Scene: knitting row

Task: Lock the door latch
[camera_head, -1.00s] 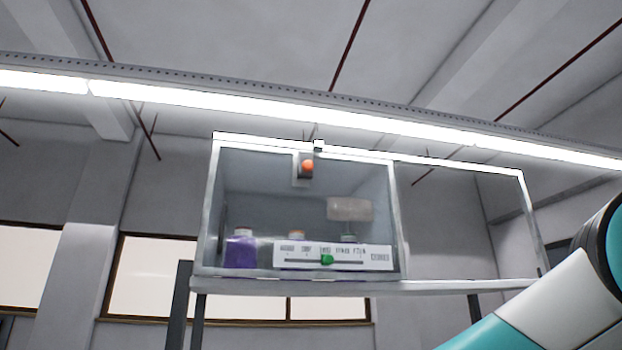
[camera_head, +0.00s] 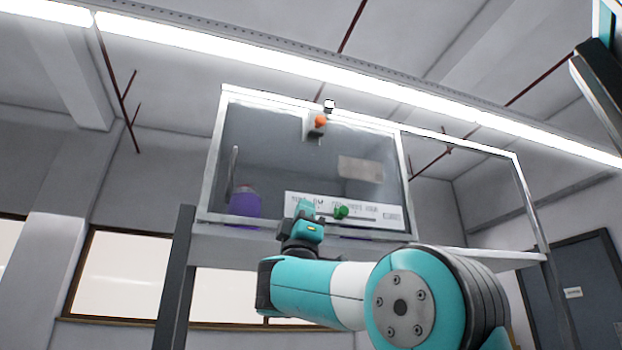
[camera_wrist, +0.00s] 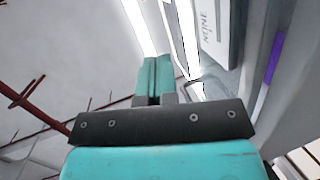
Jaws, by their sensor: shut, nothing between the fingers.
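A glass-fronted cabinet (camera_head: 213,165) with a pale metal frame stands ahead in the head view. At its top middle is an orange knob (camera_head: 320,121) on a grey bracket, which looks like the latch; its locked state I cannot tell. A green knob (camera_head: 341,212) sits at the slot of a white lettered panel (camera_head: 375,213) low on the front. My gripper (camera_head: 306,206) is shut and empty, pointing up in front of the panel's left end, well below the orange knob. In the wrist view its teal fingers (camera_wrist: 154,75) are together, beside a white lettered panel (camera_wrist: 208,35).
A purple container (camera_head: 244,203) stands low at the left inside the cabinet. An open metal frame (camera_head: 530,200) adjoins the cabinet's right side. A dark post (camera_head: 175,280) stands at lower left. A long bright lamp (camera_head: 250,58) runs overhead.

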